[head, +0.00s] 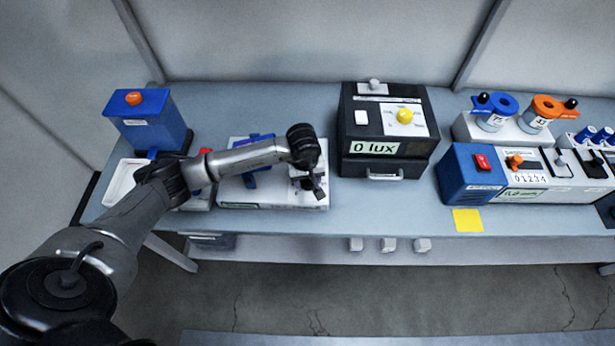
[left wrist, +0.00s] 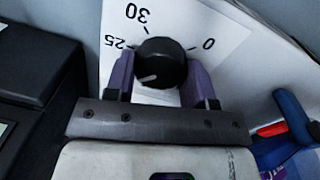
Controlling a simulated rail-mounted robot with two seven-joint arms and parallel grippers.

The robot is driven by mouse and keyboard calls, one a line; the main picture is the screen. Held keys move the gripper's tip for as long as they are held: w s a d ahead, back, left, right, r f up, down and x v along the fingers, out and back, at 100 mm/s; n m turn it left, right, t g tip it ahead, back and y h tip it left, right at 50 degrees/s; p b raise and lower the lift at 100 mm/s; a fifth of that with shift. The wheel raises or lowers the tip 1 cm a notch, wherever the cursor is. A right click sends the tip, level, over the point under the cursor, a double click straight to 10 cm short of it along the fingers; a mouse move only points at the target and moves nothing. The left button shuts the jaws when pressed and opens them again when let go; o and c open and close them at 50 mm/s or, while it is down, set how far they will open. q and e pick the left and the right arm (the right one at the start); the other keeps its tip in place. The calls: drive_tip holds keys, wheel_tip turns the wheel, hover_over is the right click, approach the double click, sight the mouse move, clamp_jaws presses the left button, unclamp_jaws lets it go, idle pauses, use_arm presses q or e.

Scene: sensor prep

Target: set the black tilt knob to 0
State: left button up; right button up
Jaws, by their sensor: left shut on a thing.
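The black tilt knob (left wrist: 161,62) shows in the left wrist view on a white dial face (left wrist: 172,18) marked 25, 30 and 0. A white mark on the knob points to the lower left, away from the 0 at the right. My left gripper (left wrist: 160,78) has its purple fingers on either side of the knob and is shut on it. In the head view my left gripper (head: 308,184) is over the right end of a white-based device (head: 266,205); the knob is hidden there. My right gripper is not in view.
A black box reading 0 lux (head: 389,130) stands close to the right of the gripper. A blue device (head: 149,119) and a white tray (head: 121,183) are at the left. More instruments stand at the right, with a yellow note (head: 467,220) at the table's front edge.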

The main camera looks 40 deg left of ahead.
use_arm(q)
drive_tip(key=shift+n, duration=0.3)
drive_tip(key=shift+c, duration=0.3)
